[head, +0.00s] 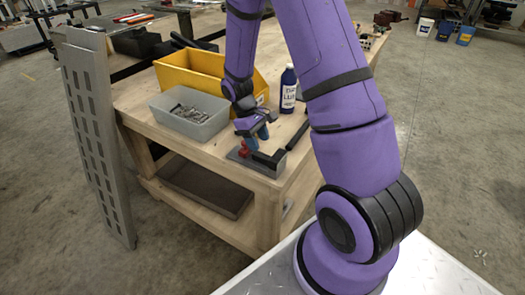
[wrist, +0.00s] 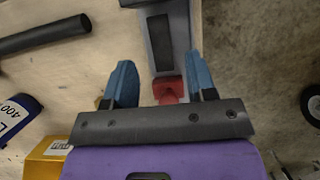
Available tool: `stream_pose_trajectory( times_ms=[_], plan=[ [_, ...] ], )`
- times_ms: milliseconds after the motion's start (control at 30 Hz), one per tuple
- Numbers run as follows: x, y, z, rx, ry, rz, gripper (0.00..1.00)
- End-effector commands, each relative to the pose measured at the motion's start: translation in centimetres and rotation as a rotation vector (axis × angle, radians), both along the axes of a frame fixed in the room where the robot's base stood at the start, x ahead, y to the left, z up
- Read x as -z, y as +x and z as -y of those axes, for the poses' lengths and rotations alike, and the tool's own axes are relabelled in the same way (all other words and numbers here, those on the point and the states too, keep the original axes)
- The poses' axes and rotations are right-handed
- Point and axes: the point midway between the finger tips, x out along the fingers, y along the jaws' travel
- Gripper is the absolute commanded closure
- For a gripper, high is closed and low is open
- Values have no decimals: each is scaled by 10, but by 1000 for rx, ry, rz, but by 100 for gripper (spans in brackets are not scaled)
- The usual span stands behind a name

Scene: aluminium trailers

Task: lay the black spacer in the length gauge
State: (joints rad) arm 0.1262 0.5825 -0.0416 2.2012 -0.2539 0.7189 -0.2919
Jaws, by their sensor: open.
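The length gauge (head: 243,156) is a narrow grey metal piece near the front corner of the wooden bench; its grey bed (wrist: 179,30) also shows in the wrist view. A red block (wrist: 167,90) sits at its near end. The black spacer (wrist: 158,42), a dark flat bar, lies along the grey bed, apart from the red block; it appears as a black block (head: 268,160) in the head view. My gripper (wrist: 159,62), with blue fingers, is open and empty above the gauge, its fingers on either side of the red block's end. It also shows in the head view (head: 256,138).
A black rod (head: 298,135) lies on the bench to the right. A white and blue bottle (head: 288,90), a grey bin of small metal parts (head: 190,116) and a yellow bin (head: 180,75) stand behind. A slotted metal panel (head: 96,140) leans at the left.

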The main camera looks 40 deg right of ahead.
Motion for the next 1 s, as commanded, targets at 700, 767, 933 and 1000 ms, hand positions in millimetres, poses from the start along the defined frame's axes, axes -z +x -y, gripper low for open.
stream_pose_trajectory(
  times_ms=[700, 767, 933, 1000],
  plan=[
    [-110, 14, -20, 36, -6, 99, 49],
    [-130, 8, -25, 52, -9, 139, 49],
    [-183, -13, -39, 97, -6, 253, 49],
    [-203, -24, -45, 116, -3, 301, 49]
  ],
)
